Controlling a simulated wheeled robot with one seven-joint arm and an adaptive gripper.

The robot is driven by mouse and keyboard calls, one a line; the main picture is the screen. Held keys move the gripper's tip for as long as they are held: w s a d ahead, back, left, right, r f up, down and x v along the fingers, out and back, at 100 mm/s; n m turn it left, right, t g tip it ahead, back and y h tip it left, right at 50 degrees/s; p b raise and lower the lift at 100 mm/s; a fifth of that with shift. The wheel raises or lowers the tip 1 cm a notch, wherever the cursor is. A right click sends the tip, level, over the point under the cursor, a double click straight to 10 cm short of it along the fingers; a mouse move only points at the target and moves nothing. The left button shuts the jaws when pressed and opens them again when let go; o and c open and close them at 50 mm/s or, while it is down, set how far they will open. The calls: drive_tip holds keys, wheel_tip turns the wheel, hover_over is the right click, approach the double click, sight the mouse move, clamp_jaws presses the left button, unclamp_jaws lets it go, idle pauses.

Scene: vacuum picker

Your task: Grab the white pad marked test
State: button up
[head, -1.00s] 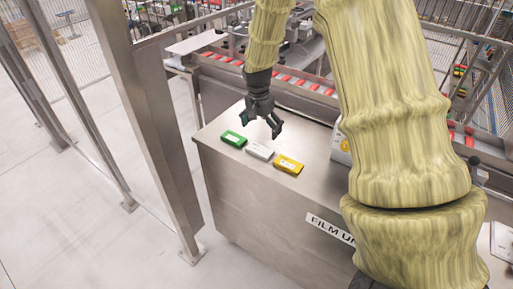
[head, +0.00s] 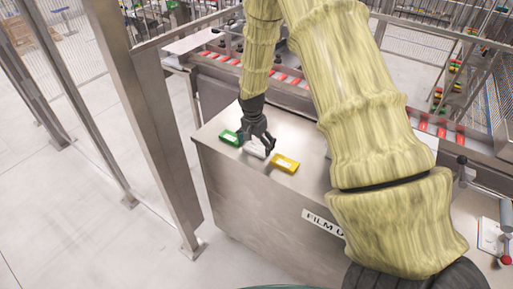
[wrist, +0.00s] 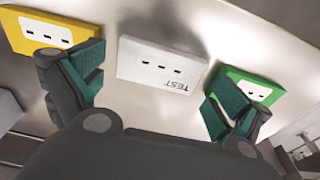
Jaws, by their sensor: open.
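The white pad (wrist: 160,64) lies flat on the steel cabinet top, with TEST printed upside down near its edge in the wrist view. In the head view the white pad (head: 254,150) is partly hidden behind my gripper (head: 257,147). A yellow pad (head: 285,164) lies on one side of it and a green pad (head: 231,138) on the other. In the wrist view my gripper (wrist: 160,92) is open and empty, its fingers spread wider than the white pad. The left finger overlaps the yellow pad (wrist: 45,32) and the right finger overlaps the green pad (wrist: 246,88).
The steel cabinet (head: 258,208) has bare top around the row of pads. A conveyor with red markings (head: 288,76) runs behind it. A metal post (head: 148,130) stands left of the cabinet. The gaps between the pads are narrow.

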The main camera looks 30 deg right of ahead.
drive_tip(key=shift+f, duration=0.7)
drive_tip(key=shift+c, duration=0.2)
drive_tip(key=c, duration=0.7)
drive_tip(key=shift+r, duration=0.1)
drive_tip(key=shift+c, duration=0.2)
